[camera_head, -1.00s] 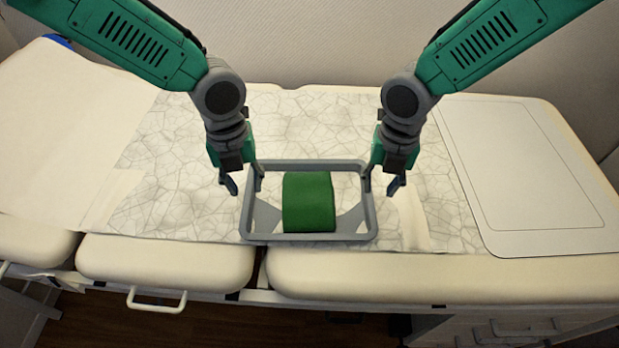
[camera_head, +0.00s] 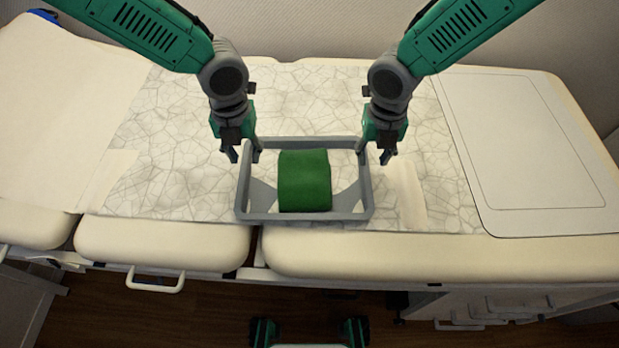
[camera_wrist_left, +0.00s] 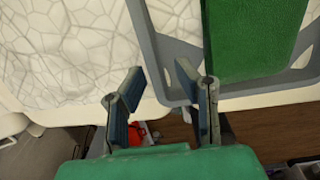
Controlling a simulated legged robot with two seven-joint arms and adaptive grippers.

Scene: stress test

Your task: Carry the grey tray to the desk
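The grey tray (camera_head: 300,217) lies on the padded bench, with a green block with a rounded top (camera_head: 304,181) inside it. My left gripper (camera_head: 245,154) is open at the tray's left side, one finger on each side of that wall. In the left wrist view the two open fingers (camera_wrist_left: 158,82) stand apart, with the tray wall (camera_wrist_left: 148,45) running between them; contact is not clear. My right gripper (camera_head: 374,156) is open at the tray's right side, its fingertips on either side of the right wall. Neither gripper is closed on the tray.
The cream bench (camera_head: 420,258) has a cracked-pattern sheet (camera_head: 170,165) under the tray. A flat white panel (camera_head: 530,150) lies at the right. Drawers with handles (camera_head: 155,282) are below the front edge, above dark wooden floor. A wall stands close behind.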

